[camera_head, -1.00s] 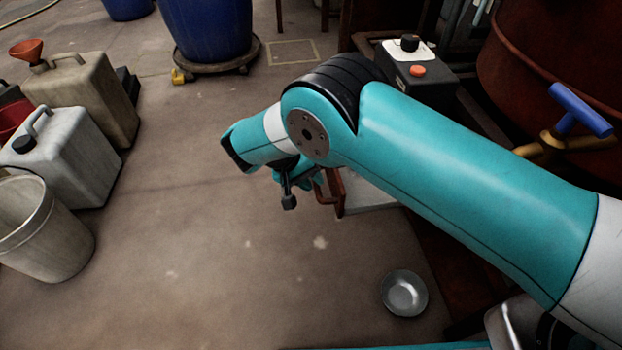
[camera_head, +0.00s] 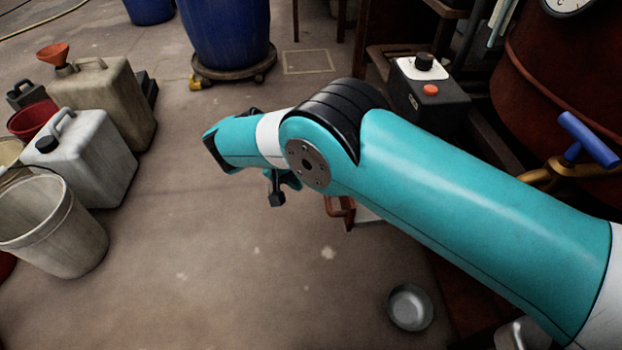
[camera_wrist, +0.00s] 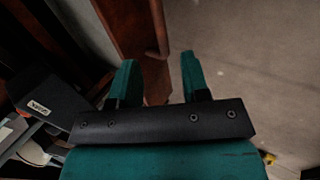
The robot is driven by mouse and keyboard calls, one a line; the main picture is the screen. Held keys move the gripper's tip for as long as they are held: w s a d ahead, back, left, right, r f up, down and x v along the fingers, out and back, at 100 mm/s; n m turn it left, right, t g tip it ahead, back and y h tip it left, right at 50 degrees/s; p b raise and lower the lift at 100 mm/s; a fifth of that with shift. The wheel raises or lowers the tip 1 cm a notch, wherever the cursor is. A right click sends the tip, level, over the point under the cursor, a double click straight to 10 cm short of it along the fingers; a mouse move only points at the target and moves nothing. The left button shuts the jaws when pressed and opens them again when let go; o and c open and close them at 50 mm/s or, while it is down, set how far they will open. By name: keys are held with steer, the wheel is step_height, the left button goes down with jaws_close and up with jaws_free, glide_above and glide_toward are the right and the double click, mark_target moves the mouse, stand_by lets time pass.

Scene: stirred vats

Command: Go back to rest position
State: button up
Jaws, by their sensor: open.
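My gripper (camera_wrist: 158,82) shows in the wrist view with its two teal fingers apart and nothing between them. Below it lie a rust-brown surface and the bare floor. In the head view my teal arm reaches from the lower right toward the middle. Only a small part of my gripper (camera_head: 281,186) shows there, under the wrist; the rest is hidden behind the arm.
A control box (camera_head: 431,92) and a rusty vat (camera_head: 560,90) with a blue-handled valve (camera_head: 588,138) stand right. Jerrycans (camera_head: 92,155) and a bucket (camera_head: 55,235) stand left. A metal bowl (camera_head: 410,307) is below the arm. The middle floor is clear.

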stand_by(0.4)
steer(key=d+r+n+y, duration=0.2)
steer(key=d+r, duration=0.4)
steer(key=r, duration=0.5)
steer(key=d+r+n+y, duration=0.1)
steer(key=d+r+y, duration=0.3)
steer(key=r, duration=0.6)
steer(key=s+d+r+n+g+y+p, duration=0.1)
steer(key=s+d+r+y, duration=0.3)
steer(key=s, duration=0.9)
steer(key=s+d+r+n+y, duration=0.1)
steer(key=s+d+r, duration=0.35)
steer(key=s, duration=0.75)
step_height(320, 180, up, 34)
steer(key=p, duration=3.3)
steer(key=shift+a+r+p, duration=0.15)
steer(key=shift+a+p, duration=0.05)
steer(key=shift+p, duration=0.2)
steer(key=shift+w, duration=0.1)
